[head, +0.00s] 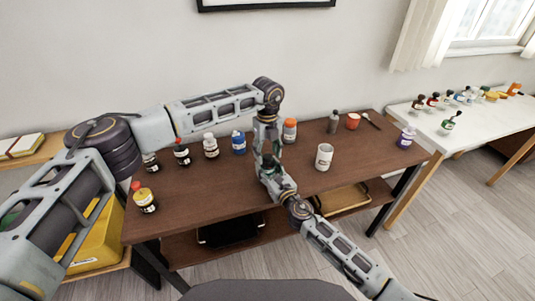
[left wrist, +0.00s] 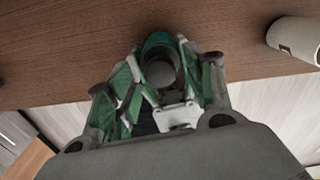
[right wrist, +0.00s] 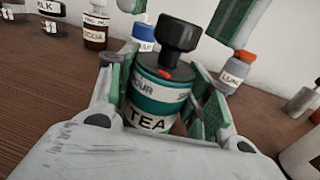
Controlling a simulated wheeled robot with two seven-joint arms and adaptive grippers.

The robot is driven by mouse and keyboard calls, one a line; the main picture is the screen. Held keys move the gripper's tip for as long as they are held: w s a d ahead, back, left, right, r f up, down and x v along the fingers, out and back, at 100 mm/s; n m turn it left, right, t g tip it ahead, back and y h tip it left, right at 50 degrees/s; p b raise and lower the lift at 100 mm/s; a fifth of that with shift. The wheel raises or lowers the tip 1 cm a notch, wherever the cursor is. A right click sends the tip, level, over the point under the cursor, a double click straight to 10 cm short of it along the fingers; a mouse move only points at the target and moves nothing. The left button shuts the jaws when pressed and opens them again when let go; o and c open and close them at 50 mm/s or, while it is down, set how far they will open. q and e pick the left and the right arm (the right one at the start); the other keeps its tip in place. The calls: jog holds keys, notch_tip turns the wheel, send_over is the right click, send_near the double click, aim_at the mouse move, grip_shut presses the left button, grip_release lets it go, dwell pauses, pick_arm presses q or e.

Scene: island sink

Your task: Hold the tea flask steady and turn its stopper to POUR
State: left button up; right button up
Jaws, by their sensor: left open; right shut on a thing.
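The tea flask (right wrist: 155,105) is a teal cylinder with a white TEA label, upright in the right wrist view. Its black stopper (right wrist: 180,38) stands on top, with a red mark near its base. A pale band below carries lettering, partly readable as POUR, to the left of the red mark. My right gripper (right wrist: 163,98) is shut on the flask body, one finger on each side. My left gripper (left wrist: 160,72) is open above; its green fingertips hang on either side of the stopper, apart from it in the right wrist view. In the head view the grippers mostly hide the flask.
The brown table (head: 220,190) bears several bottles along its back and left. A white mug (head: 324,157) stands right of the grippers, with a red cup (head: 353,121) behind it. A white side table (head: 470,120) holds more small bottles.

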pick_arm(q)
jog(key=shift+f, duration=0.4)
jog(key=c, duration=1)
jog(key=shift+c, duration=0.2)
